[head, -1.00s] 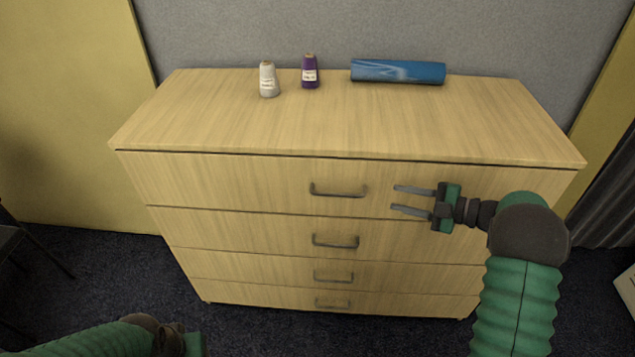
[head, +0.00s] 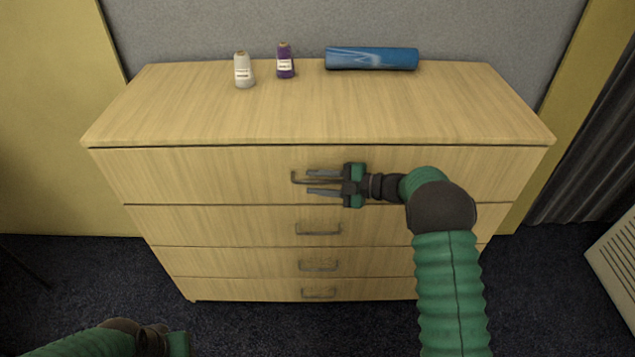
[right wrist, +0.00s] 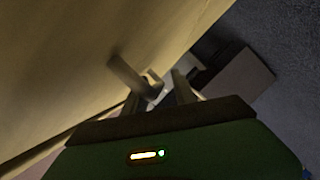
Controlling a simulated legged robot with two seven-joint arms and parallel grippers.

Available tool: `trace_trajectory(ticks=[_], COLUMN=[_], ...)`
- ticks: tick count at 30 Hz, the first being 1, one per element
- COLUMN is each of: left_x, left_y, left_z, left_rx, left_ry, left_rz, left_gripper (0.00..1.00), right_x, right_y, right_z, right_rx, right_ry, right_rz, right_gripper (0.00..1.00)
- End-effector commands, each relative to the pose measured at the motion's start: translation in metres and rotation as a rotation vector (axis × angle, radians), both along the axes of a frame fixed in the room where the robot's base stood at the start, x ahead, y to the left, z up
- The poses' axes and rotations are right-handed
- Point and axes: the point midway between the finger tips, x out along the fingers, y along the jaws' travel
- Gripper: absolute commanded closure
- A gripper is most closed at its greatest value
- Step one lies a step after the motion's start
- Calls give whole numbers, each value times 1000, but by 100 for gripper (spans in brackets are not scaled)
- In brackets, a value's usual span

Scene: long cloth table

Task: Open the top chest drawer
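The wooden chest (head: 420,110) has several stacked drawers. The top drawer (head: 200,175) is closed, flush with the front. Its dark bar handle (head: 294,178) is partly hidden behind my right gripper (head: 308,182). That gripper points left with its two fingers apart, one near the handle's upper side and one near its lower side. In the right wrist view the handle (right wrist: 130,78) shows blurred near the fingers; I cannot tell whether they touch it. My left arm is at the bottom left of the head view; its fingers are out of the picture.
On the chest top stand a white spool (head: 243,72) and a purple spool (head: 285,62), with a blue roll (head: 371,58) lying to their right. Lower handles (head: 318,229) sit below. Dark carpet (head: 75,285) is clear at left. A pale vented box (head: 615,265) stands at right.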

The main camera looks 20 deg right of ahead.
Motion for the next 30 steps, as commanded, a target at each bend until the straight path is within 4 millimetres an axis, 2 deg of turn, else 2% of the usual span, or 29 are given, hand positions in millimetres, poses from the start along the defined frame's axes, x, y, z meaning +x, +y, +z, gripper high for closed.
trace_trajectory(ticks=[7,13,15,30], left_x=[0,0,0,0], left_y=[0,0,0,0], left_z=[0,0,0,0], left_rx=[0,0,0,0], left_ry=[0,0,0,0], left_rz=[0,0,0,0], left_gripper=[64,64,64,64], right_x=[0,0,0,0], right_y=[-1,-1,-1,-1], right_z=[0,0,-1,-2], right_rx=[2,2,1,2], right_ry=[0,0,0,2], right_rz=[-1,-1,-1,0], right_gripper=[69,95,100,100])
